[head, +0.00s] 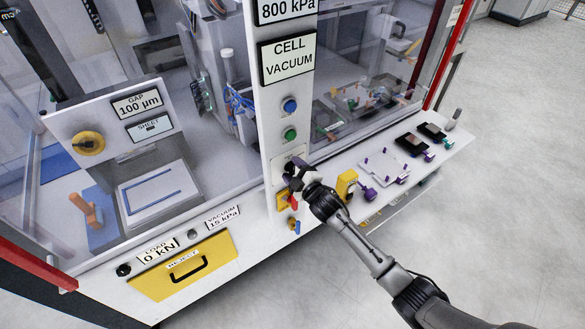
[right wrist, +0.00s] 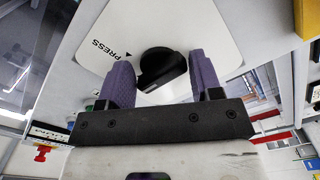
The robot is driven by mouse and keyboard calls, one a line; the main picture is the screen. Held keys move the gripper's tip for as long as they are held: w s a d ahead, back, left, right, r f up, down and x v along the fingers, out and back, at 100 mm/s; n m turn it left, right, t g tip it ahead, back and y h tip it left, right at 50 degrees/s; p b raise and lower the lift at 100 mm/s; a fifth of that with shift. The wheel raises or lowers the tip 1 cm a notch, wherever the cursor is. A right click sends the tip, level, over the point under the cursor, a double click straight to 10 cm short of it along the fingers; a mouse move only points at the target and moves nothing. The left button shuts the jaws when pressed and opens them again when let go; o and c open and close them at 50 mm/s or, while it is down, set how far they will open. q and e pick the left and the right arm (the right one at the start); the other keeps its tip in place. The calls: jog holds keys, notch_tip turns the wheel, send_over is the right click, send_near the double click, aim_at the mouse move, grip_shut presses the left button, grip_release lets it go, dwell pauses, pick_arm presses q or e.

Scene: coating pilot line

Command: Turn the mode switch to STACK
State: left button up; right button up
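The mode switch is a black knob (right wrist: 163,68) on a white plate (right wrist: 95,45) in the right wrist view. The word PRESS with a small triangle is printed on the plate to the left of the knob. No STACK label is readable. My right gripper (right wrist: 161,78) has its two purple fingers apart, one on each side of the knob; whether they touch it I cannot tell. In the head view my right gripper (head: 295,168) is at the panel below the green button and hides most of the switch. My left gripper is not in view.
A blue button (head: 290,105) and a green button (head: 290,135) sit above the switch. A yellow-backed red handle (head: 291,202) is just below my gripper. A shelf (head: 440,157) with a white plate and dark devices lies to the right. A yellow REJECT drawer (head: 185,268) is lower left.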

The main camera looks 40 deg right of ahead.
aim_at(293, 170)
jog(key=o, duration=0.5)
jog(key=shift+s+r+p, duration=0.1)
jog(key=shift+s+p, duration=0.15)
jog(key=shift+p, duration=0.05)
jog(key=s+p, duration=0.2)
jog(key=s, duration=0.1)
jog(key=shift+s+a, duration=0.1)
jog(key=shift+s, duration=0.3)
jog(key=shift+s+p, duration=0.6)
jog(key=shift+s, duration=0.3)
